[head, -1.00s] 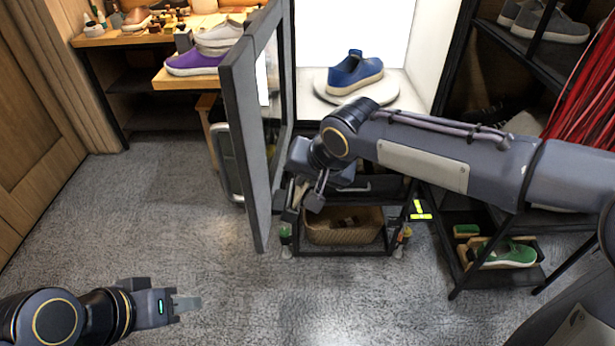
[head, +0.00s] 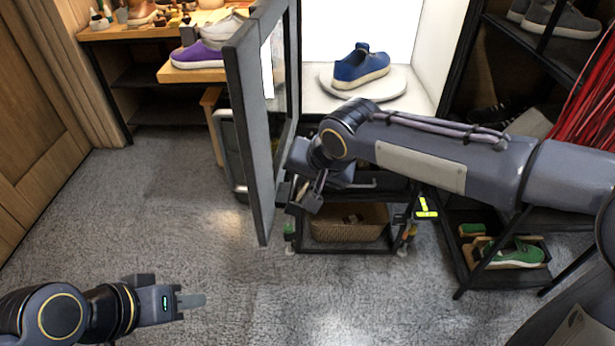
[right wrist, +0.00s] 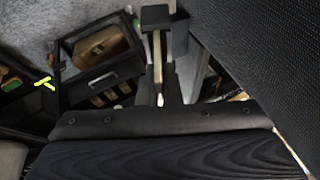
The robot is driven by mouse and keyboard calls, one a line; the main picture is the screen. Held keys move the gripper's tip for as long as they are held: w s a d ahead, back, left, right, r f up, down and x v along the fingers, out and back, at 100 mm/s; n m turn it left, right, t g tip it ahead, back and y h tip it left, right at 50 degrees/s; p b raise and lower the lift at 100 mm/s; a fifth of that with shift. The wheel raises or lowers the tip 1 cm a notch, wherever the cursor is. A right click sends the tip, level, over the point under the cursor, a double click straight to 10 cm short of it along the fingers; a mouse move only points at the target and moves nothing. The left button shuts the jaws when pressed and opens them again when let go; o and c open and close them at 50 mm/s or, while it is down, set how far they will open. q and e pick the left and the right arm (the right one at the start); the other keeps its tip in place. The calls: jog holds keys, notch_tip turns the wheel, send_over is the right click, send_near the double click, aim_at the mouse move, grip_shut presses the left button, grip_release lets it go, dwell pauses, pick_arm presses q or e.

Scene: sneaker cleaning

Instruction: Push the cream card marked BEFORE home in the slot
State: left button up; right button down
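I cannot make out the cream card marked BEFORE or its slot in either view. A pale upright patch (head: 267,72) shows beside the open door of the light box, too small to read. My right gripper (head: 308,197) is low in front of the light box, right beside the open door (head: 252,130). In the right wrist view its dark finger parts (right wrist: 165,30) show at top centre, with a thin pale strip (right wrist: 157,62) just below. I cannot tell whether they grip anything. My left gripper (head: 192,301) is over the floor at the lower left, apart from everything; no object shows in it.
A blue sneaker (head: 361,66) sits on a round white turntable (head: 380,88) in the light box. Below is a black cart with a wicker basket (head: 348,225). A shoe rack (head: 463,270) stands at right, a workbench (head: 110,35) at back left. The floor at left is clear.

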jog(key=shift+a+f, duration=0.1)
jog(key=shift+f, duration=0.15)
jog(key=c, duration=1.5)
grip_release()
jog(key=shift+c, duration=0.2)
jog(key=p+v, duration=0.1)
jog(key=v, duration=0.7)
